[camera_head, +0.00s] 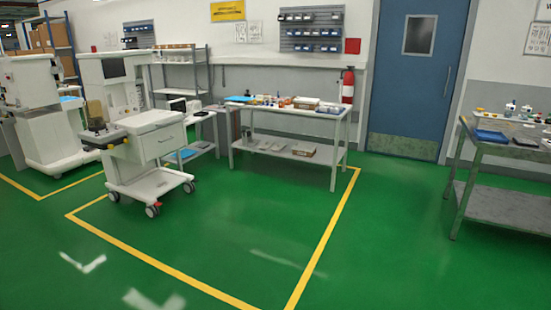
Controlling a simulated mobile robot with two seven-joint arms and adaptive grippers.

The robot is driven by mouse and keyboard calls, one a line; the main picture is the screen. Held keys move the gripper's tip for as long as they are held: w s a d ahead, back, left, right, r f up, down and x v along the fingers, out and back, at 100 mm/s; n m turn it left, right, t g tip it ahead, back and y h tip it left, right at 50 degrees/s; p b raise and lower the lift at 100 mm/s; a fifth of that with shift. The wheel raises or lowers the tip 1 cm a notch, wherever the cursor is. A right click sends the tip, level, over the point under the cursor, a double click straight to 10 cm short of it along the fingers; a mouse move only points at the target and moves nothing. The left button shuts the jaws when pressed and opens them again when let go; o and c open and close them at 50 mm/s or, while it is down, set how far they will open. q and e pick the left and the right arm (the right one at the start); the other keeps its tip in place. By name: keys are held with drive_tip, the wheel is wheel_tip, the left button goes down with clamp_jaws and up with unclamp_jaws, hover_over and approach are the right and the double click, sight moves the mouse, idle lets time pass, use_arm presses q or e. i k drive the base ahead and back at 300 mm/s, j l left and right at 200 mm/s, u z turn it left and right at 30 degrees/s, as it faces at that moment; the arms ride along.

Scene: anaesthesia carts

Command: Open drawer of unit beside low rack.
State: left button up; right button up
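A white wheeled anaesthesia unit (148,166) stands left of centre. It has a drawer (164,143) whose front, with a bar handle, faces right and forward and looks closed. A low grey metal rack (181,91) stands behind it against the wall. A second white unit (40,128) stands at the far left; I cannot make out a drawer front on it. Neither of my grippers is in view.
A workbench (290,112) with small items and a lower shelf stands at the back wall. A steel table (510,150) stands at the right. A blue door (408,75) and fire extinguisher (348,86) are behind. The green floor (230,230) in front is clear.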

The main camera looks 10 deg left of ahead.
sight(156, 143)
drive_tip(key=i+j+u, duration=0.2)
drive_tip(key=i+u, duration=0.25)
drive_tip(key=i, duration=0.55)
drive_tip(key=i+l+u, duration=0.15)
drive_tip(key=i+u, duration=0.3)
drive_tip(key=i, duration=0.55)
drive_tip(key=i+j, duration=0.1)
drive_tip(key=i, duration=2.25)
drive_tip(key=i+l, duration=0.1)
drive_tip(key=i, duration=0.8)
drive_tip(key=i+l+z, duration=0.1)
drive_tip(key=i, duration=0.85)
